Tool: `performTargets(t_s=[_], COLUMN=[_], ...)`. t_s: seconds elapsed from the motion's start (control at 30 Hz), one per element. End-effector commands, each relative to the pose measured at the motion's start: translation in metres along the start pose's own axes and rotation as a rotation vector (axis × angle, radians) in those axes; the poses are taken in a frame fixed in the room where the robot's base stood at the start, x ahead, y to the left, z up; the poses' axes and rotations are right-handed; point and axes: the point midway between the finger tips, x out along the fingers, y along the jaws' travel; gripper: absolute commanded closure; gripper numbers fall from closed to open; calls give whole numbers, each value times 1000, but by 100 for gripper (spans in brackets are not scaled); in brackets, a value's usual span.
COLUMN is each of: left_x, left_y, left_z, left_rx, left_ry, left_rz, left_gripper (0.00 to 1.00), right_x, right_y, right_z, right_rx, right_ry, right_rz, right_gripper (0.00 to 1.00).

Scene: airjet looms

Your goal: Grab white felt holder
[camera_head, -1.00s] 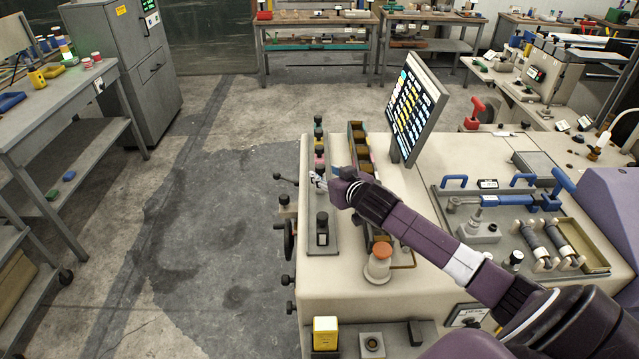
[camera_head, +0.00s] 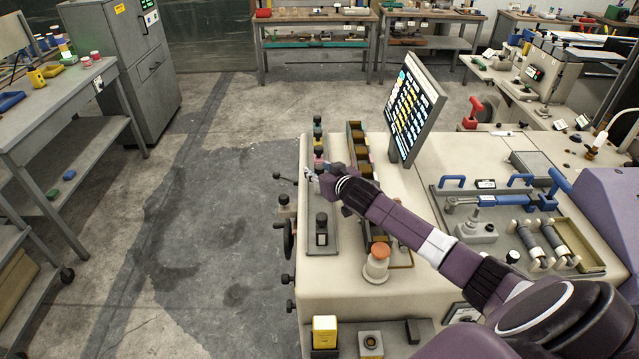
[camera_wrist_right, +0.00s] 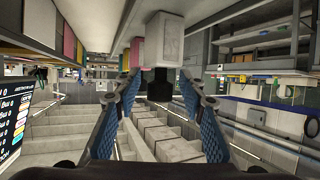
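The white felt holder (camera_wrist_right: 166,40) is a pale block with a black knob (camera_wrist_right: 160,86), seen upside down in the right wrist view. The knob hangs between the fingertips of my right gripper (camera_wrist_right: 159,78), with a gap on each side. The blue-padded fingers are spread and hold nothing. In the head view my right gripper (camera_head: 314,172) is over the row of knobbed blocks on the machine's left side. It hides most of the white holder there. My left gripper is out of view.
Pink (camera_head: 319,152) and green (camera_head: 317,131) knobbed blocks stand just beyond the gripper, and a dark-knobbed block (camera_head: 322,230) stands nearer. A compartmented tray (camera_head: 357,141) and a tilted screen (camera_head: 414,105) are to the right. Open floor lies left of the machine.

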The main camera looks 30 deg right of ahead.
Motion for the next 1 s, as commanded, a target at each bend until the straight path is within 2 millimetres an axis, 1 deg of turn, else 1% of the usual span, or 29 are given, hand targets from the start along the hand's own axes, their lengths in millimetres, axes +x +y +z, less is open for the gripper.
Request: performTargets(t_s=[0.03,0.07,0.3,0.63,0.73,0.87,0.97,1.0], left_x=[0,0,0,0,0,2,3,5], left_y=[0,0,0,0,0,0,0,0], left_z=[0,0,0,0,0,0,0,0], left_rx=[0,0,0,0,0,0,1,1], left_ry=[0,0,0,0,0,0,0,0], left_rz=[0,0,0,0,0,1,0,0], left_gripper=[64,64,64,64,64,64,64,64], right_x=[0,0,0,0,-2,-6,-13,-16], right_y=[0,0,0,0,0,0,0,1], right_z=[0,0,0,-1,-6,-17,-33,-41], right_rx=[0,0,0,0,0,0,-1,-1], right_ry=[0,0,0,2,4,5,7,8], right_rz=[0,0,0,0,-1,0,-1,0], right_gripper=[70,74,100,100,100,100,100,100])
